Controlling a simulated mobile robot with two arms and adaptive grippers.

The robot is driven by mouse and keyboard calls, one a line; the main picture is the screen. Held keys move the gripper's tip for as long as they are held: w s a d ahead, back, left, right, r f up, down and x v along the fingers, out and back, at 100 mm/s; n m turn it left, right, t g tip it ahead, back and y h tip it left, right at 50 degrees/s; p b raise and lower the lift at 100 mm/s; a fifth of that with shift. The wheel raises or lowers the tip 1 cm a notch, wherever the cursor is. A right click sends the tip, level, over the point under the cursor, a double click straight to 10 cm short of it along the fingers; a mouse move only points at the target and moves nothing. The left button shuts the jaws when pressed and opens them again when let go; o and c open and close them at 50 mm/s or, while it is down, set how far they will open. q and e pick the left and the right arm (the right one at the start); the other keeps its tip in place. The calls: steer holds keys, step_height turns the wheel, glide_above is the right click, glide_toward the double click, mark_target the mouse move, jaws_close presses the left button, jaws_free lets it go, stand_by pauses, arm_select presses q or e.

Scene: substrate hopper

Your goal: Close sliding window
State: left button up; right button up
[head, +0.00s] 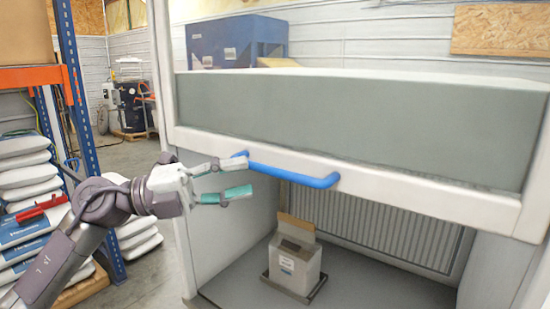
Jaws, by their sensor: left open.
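The sliding window (360,115) is a grey pane in a white frame, raised above an open booth. A blue bar handle (290,171) is fixed along its lower white rail. My left gripper (232,179) is open, its two teal-tipped fingers pointing right, near the handle's left end. The upper finger overlaps the rail and the handle's end in the picture; I cannot tell if it touches. My right gripper is not in view.
An open cardboard box (295,262) stands on a tray inside the booth, below the window. A blue and orange rack (75,90) with several stacked white sacks (25,175) stands at the left, close to my left arm. A blue hopper (235,42) shows behind the window.

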mark_target(268, 172)
arm_select(q)
steer(key=d, duration=0.1)
steer(key=d+p, duration=0.1)
steer(key=d, duration=0.1)
steer(key=w+d+r+p, duration=0.1)
steer(key=d, duration=0.1)
steer(key=shift+d, duration=0.65)
jaws_close()
